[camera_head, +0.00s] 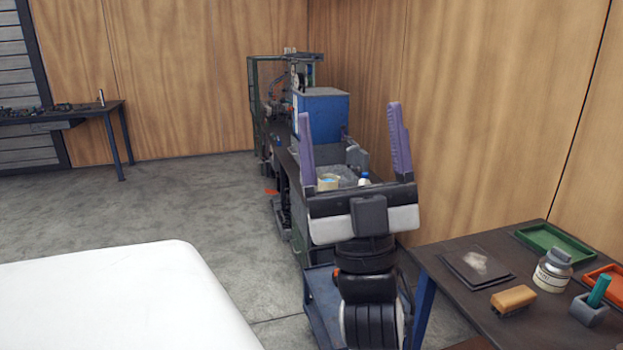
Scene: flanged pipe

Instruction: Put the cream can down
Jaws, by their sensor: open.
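My gripper (350,112) is raised in the middle of the view, its two purple fingers pointing up and spread wide. Nothing is held between them. A small cream-coloured round can (328,183) with some blue at its top shows behind the gripper's palm, low between the fingers; its lower part is hidden. It seems to stand on the dark bench (283,160) further back. A cream jar or can (552,272) with a grey cap and a label stands upright on the right table, apart from my gripper. I cannot tell which of the two is the cream can.
The right table (450,262) also holds a green tray (553,248), an orange tray (606,283), a dark flat pad (475,266), a tan brush-like block (513,299) and a grey holder (588,310). A blue box (321,115) stands on the far bench. Floor at left is clear.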

